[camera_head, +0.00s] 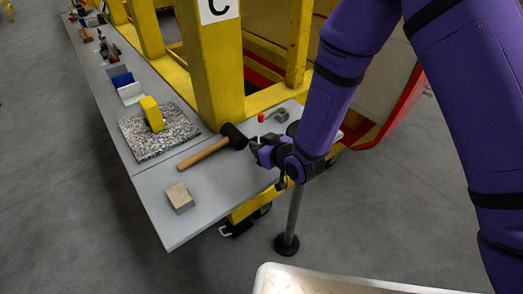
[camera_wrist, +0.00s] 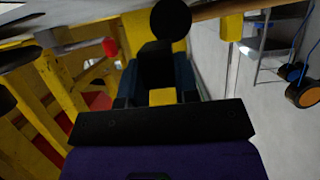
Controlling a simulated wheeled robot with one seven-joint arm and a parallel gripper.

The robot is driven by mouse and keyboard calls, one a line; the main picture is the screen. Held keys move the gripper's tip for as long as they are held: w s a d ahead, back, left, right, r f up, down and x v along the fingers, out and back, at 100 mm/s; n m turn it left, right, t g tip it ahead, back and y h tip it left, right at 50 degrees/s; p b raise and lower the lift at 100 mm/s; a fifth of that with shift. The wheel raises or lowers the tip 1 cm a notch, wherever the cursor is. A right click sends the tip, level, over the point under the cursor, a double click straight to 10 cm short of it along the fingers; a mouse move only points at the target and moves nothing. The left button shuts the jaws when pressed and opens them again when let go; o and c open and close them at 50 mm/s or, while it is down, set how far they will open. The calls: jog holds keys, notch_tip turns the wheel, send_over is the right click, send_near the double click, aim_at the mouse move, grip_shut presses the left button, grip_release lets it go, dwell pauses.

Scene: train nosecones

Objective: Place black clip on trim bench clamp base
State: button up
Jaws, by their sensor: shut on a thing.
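My gripper (camera_head: 256,152) is at the right edge of the grey bench, just right of the mallet head. In the wrist view my gripper (camera_wrist: 156,78) is shut on a dark piece, which appears to be the black clip (camera_wrist: 155,62), between its dark blue fingers. The clip is too dark and too hidden by the fingers in the head view to make out. A small grey metal piece (camera_head: 281,115) lies on the bench beyond my gripper; it may be the clamp base, but I cannot tell for sure.
A mallet (camera_head: 205,153) lies left of my gripper; its black head also shows in the wrist view (camera_wrist: 170,18). A red object (camera_head: 261,117) stands nearby. A wooden block (camera_head: 180,198), a speckled mat (camera_head: 138,142) and a yellow post (camera_head: 212,75) are around.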

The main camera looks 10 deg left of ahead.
jog(key=shift+w, duration=0.3)
jog(key=f, duration=0.2)
jog(key=shift+w+f, duration=0.35)
jog(key=shift+d+f, duration=0.1)
jog(key=shift+f, duration=0.4)
jog(key=shift+f, duration=0.15)
jog(key=o, duration=1)
jog(key=shift+c, duration=0.2)
jog(key=shift+d+r, duration=0.1)
jog(key=shift+r, duration=0.15)
jog(key=v, duration=1.1)
jog(key=shift+s+d+r, duration=0.15)
jog(key=shift+s+d, duration=0.05)
jog(key=shift+s, duration=0.1)
